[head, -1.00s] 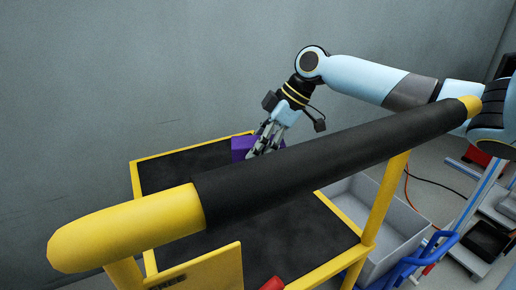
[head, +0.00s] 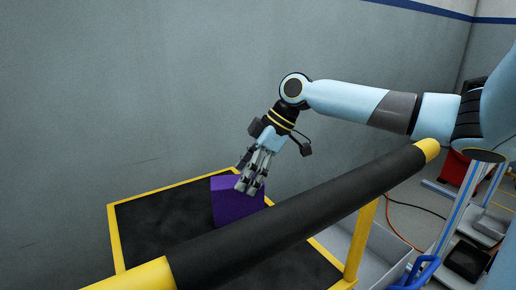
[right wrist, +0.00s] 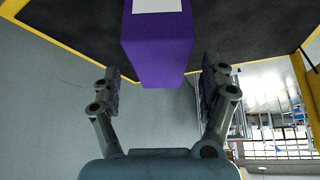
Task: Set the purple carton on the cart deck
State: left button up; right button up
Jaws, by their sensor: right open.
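The purple carton (head: 233,208) stands on the black deck of the yellow-edged cart (head: 160,220), near its far edge, partly behind the cart's handle bar. My right gripper (head: 249,186) is open at the carton's upper part in the head view. In the right wrist view the carton (right wrist: 158,48) lies ahead of the open right gripper (right wrist: 160,88), with a gap to each finger. A white patch shows on the carton there. The carton's lower part is hidden by the handle bar in the head view. My left gripper is not in view.
The cart's thick black handle bar (head: 300,208) with yellow ends crosses in front of the deck. A grey bin (head: 378,250) stands right of the cart. A grey wall is close behind. The deck's left part is bare.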

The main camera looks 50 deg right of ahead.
jog(key=p+v, duration=0.1)
jog(key=v, duration=0.3)
jog(key=shift+s+r+p, duration=0.1)
jog(key=shift+r+p, duration=0.25)
jog(key=shift+r, duration=0.05)
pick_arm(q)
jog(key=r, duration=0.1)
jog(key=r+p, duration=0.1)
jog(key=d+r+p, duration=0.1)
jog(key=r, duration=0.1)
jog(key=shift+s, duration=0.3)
pick_arm(e)
jog(key=v, duration=0.3)
jog(key=shift+s+d+r, duration=0.2)
jog(key=shift+d+r, duration=0.05)
